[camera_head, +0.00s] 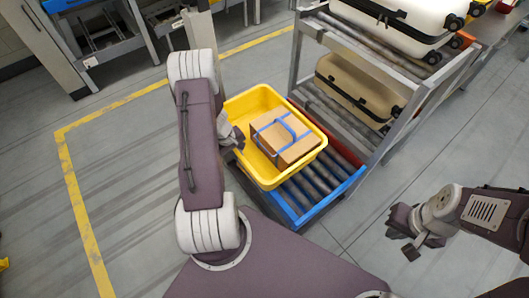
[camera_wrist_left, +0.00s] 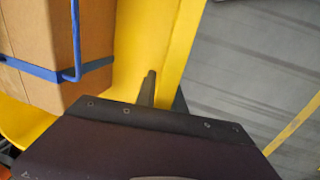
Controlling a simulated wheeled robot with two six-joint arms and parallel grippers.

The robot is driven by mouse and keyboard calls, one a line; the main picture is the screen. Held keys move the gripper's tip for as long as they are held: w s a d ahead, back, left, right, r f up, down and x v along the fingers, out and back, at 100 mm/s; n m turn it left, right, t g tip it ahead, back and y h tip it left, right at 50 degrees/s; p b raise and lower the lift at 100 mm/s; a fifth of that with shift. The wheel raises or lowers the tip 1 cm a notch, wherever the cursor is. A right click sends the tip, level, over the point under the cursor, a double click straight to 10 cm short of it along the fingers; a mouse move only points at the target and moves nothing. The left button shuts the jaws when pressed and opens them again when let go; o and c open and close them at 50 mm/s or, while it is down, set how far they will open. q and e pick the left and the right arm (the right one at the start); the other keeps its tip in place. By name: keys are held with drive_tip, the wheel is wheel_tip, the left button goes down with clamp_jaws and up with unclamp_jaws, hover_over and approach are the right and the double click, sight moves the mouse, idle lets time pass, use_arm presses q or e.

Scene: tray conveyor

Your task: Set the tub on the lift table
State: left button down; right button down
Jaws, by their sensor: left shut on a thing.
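The yellow tub (camera_head: 250,166) carries a brown cardboard box (camera_head: 283,138) with a blue strap. My left gripper (camera_head: 238,138) is shut on the tub's left wall. In the left wrist view a dark finger (camera_wrist_left: 148,88) lies against the tub's yellow wall (camera_wrist_left: 180,50), beside the box (camera_wrist_left: 40,50). The tub is over a low roller table (camera_head: 322,183) with a blue and red frame, probably the lift table. I cannot tell whether the tub touches the rollers. My right gripper (camera_head: 402,243) is open and empty at the lower right, away from the tub.
A grey metal roller rack (camera_head: 395,140) with pale suitcases (camera_head: 355,88) on two levels stands just behind and right of the roller table. A blue-edged workbench stands at the upper left. The floor (camera_head: 120,150) on the left, with yellow lines, is clear.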

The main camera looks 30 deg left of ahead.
sight(265, 153)
use_arm(q)
drive_tip(key=w+d+f, duration=0.4)
drive_tip(key=w+d, duration=0.1)
drive_tip(key=w+d+f, duration=0.2)
drive_tip(key=w+d, duration=0.1)
drive_tip(key=shift+w+d+f, duration=0.15)
drive_tip(key=shift+f, duration=0.2)
drive_tip(key=x, duration=0.1)
drive_tip(key=b+x, duration=0.1)
drive_tip(key=x, duration=0.1)
drive_tip(key=shift+s+f, duration=0.3)
drive_tip(key=shift+s, duration=0.05)
drive_tip(key=shift+f+b, duration=0.3)
drive_tip(key=shift+f, duration=0.05)
drive_tip(key=c, duration=1.4)
unclamp_jaws()
drive_tip(key=shift+s, duration=0.1)
drive_tip(key=shift+c, duration=0.2)
